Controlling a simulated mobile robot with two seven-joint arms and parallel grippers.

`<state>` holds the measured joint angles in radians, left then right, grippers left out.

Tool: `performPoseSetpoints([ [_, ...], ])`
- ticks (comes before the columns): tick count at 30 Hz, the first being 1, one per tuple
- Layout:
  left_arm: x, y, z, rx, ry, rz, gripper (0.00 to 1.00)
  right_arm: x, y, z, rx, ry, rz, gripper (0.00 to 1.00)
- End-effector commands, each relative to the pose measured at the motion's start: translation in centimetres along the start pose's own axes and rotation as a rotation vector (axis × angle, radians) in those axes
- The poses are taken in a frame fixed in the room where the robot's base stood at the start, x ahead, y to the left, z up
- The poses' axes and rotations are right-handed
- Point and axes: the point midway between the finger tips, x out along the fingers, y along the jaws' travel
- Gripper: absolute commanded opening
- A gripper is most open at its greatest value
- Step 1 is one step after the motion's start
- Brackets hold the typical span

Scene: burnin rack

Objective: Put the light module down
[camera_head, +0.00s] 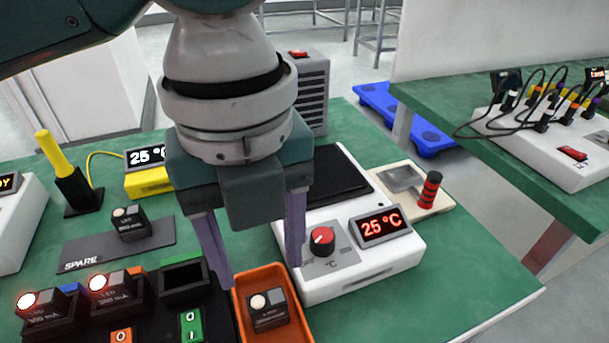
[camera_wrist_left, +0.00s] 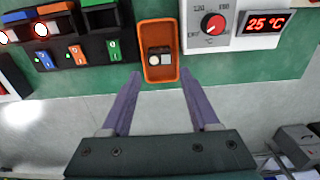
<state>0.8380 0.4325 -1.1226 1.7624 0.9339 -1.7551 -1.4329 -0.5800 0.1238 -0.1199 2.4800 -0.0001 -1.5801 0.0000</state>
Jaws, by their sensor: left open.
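A small dark light module (camera_head: 268,309) with a pale round lamp and a grey square on top sits inside the orange tray (camera_head: 243,325). It also shows in the left wrist view (camera_wrist_left: 160,58), with the orange tray (camera_wrist_left: 159,24) around it. My left gripper (camera_head: 262,273) is open, its two purple fingers apart and pointing down above the tray area. In the left wrist view the left gripper's fingertips (camera_wrist_left: 160,72) stand wide on either side below the tray, with nothing between them. My right gripper is in neither view.
A black rack (camera_head: 211,309) holds two lit LED modules and an empty green-marked slot (camera_head: 184,278). Another module (camera_head: 128,222) sits on the SPARE mat (camera_head: 90,256). A white hot plate (camera_head: 360,274) reading 25 °C stands right of the tray. Green bench (camera_head: 440,285) is clear at right.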

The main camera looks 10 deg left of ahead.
Motion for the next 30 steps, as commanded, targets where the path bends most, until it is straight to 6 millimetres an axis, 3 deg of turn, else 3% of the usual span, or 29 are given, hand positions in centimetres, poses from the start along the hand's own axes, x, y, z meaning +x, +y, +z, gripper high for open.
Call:
performPoseSetpoints([
  [3,-2.8,0.0,0.1,0.001,-0.002,-0.002,0.61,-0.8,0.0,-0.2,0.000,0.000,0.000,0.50],
  [9,-4.9,0.0,0.0,0.000,0.000,0.001,0.61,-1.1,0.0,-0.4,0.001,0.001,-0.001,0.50],
  [14,-5.2,0.0,-0.1,-0.004,0.003,-0.002,0.61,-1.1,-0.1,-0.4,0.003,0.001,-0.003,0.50],
  [18,-4.1,-0.7,-1.9,-0.098,0.039,-0.059,0.61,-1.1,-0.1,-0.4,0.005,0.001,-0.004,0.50],
  [20,-3.4,-1.3,-3.3,-0.200,0.074,-0.113,0.61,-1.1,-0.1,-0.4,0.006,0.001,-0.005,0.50],
  [25,-1.7,-2.2,-6.7,-0.711,0.217,-0.279,0.61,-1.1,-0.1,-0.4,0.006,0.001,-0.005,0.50],
  [28,-0.9,-1.1,-7.0,-1.091,0.286,-0.338,0.61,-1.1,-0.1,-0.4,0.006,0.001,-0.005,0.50],
  [30,0.0,0.8,-6.7,-1.371,0.310,-0.357,0.61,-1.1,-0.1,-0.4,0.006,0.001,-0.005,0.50],
])
